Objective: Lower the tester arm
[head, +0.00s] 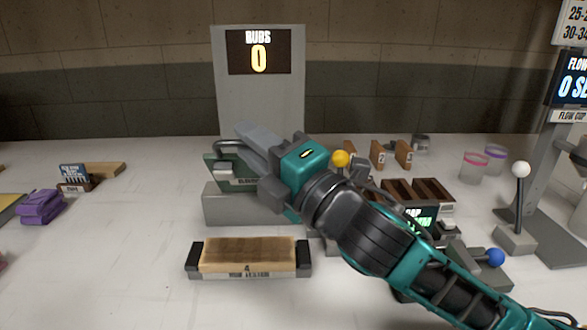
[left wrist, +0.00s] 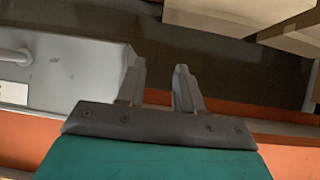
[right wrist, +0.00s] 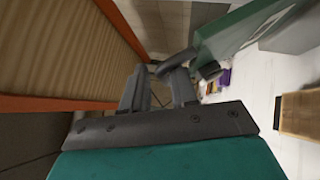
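The green tester arm (head: 224,168) sits on a grey block (head: 240,208) under the BUBS screen, with a curved grey handle (head: 228,146) at its upper side. In the right wrist view, the green arm (right wrist: 245,35) and its dark handle (right wrist: 178,60) lie just beyond the fingers. My right gripper (head: 248,134) is open beside the handle (right wrist: 157,85); whether a finger touches it I cannot tell. It partly hides the tester in the head view. My left gripper (left wrist: 157,82) is open and empty, and is out of the head view.
A wooden-topped block (head: 248,255) lies in front of the tester. The BUBS screen (head: 259,52) stands behind. A yellow knob (head: 340,158), a blue knob (head: 495,257) and a white-knobbed lever (head: 520,171) are to the right. Purple cloths (head: 41,206) lie left.

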